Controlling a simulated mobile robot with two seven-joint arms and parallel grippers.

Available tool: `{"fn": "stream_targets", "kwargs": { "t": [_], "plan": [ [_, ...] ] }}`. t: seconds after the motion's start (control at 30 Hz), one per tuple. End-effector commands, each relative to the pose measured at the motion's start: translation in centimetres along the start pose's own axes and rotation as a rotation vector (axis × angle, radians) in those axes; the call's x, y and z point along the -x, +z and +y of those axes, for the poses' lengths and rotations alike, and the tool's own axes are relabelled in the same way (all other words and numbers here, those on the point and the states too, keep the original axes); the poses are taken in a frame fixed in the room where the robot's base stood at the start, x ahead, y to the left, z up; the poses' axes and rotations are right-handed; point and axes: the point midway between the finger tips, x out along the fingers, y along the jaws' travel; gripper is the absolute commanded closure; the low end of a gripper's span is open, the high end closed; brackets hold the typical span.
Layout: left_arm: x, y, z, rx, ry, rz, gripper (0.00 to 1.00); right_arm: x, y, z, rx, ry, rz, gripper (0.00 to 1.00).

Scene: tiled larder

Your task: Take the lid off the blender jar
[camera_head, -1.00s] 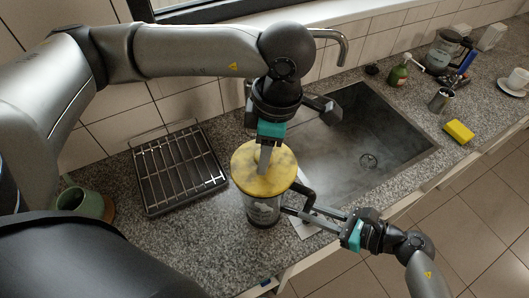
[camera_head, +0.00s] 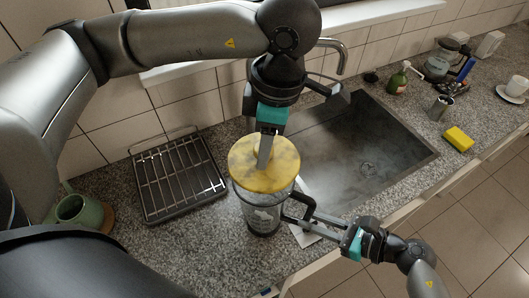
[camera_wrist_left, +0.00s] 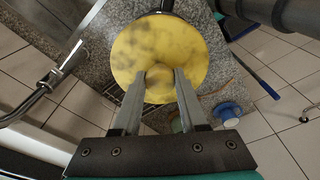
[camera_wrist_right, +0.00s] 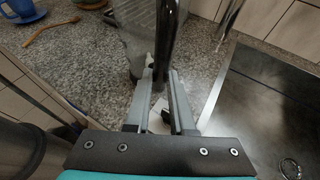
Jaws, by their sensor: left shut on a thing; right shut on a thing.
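The yellow mottled lid (camera_head: 280,178) is over the clear blender jar (camera_head: 262,218) on the counter, left of the sink. My left gripper (camera_head: 264,150) comes from above, shut on the lid's knob; the left wrist view also shows the lid (camera_wrist_left: 150,45) and the knob (camera_wrist_left: 160,76) between the fingers. A band of glass shows below the lid; I cannot tell how wide the gap to the rim is. My right gripper (camera_head: 303,217) is shut on the jar's dark handle (camera_head: 294,198), which shows in the right wrist view (camera_wrist_right: 165,45). The jar stands upright.
A wire rack (camera_head: 178,178) stands left of the jar and a green mug (camera_head: 80,212) further left. The sink (camera_head: 365,160) lies to the right.

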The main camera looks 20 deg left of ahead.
Motion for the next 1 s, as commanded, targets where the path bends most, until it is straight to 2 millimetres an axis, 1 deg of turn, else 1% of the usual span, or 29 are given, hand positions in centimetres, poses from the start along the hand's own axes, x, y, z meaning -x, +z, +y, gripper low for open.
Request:
{"fn": "stream_targets", "kwargs": {
  "t": [0.03, 0.1, 0.3, 0.33, 0.63, 0.87, 1.0],
  "plan": [
    [0.49, -0.05, -0.02, -0.001, 0.0, 0.0, 1.0, 0.0, -0.05, 0.02, -0.001, 0.0, 0.001, 1.0],
    [0.85, -0.09, -0.02, -0.001, 0.0, 0.0, 1.0, 0.0, -0.05, 0.02, -0.001, 0.0, 0.001, 1.0],
    [0.94, -0.12, -0.04, -0.001, -0.001, 0.0, 1.0, 0.0, -0.05, 0.02, 0.0, 0.0, 0.001, 1.0],
    [0.93, -0.11, -0.05, -0.001, -0.001, 0.0, 1.0, 0.0, -0.05, 0.02, 0.0, 0.0, 0.001, 0.77],
    [0.9, -0.11, -0.06, -0.001, -0.001, 0.001, 1.0, 0.0, -0.03, 0.01, 0.0, 0.0, 0.001, 0.43],
    [0.89, -0.11, -0.06, -0.001, -0.001, 0.001, 1.0, 0.02, -0.02, 0.0, 0.0, 0.0, 0.0, 0.43],
    [0.77, -0.1, -0.06, -0.001, -0.001, 0.001, 1.0, 0.56, -0.12, -0.02, 0.0, -0.001, 0.002, 0.43]
  ]
}}
